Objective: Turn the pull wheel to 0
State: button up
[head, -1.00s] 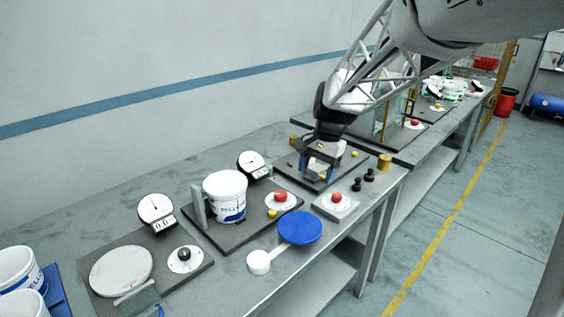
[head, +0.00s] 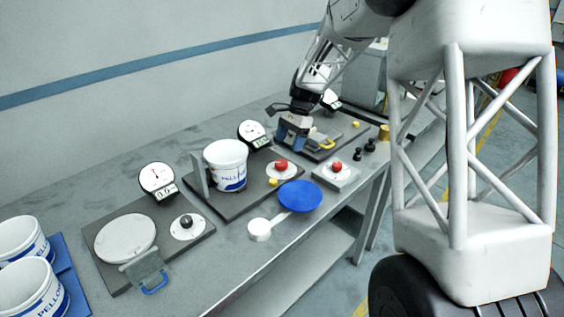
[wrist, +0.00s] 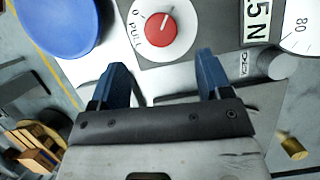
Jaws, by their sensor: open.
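The pull wheel is a red knob (wrist: 160,30) on a round white dial marked "0" and "PULL" in the wrist view. Its white pointer mark is turned away from the "0". In the head view it appears to be the red knob (head: 281,165) on the dark board right of the bucket. My gripper (head: 291,146) is above the boards, behind and to the right of this knob. In the wrist view my gripper (wrist: 163,68) has its two blue fingers wide apart with nothing between them, and the knob shows beyond the fingertips. I see no contact.
A blue round lid (head: 300,196) lies in front of the knob. A white bucket (head: 225,165) and a gauge (head: 251,133) stand to its left. A second red knob (head: 336,167) sits on a pale plate to the right, near black knobs (head: 364,149) and a brass cylinder (head: 384,132).

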aim_at(282, 162)
dwell(0.4)
jog(key=shift+x, duration=3.95)
jog(key=c, duration=0.9)
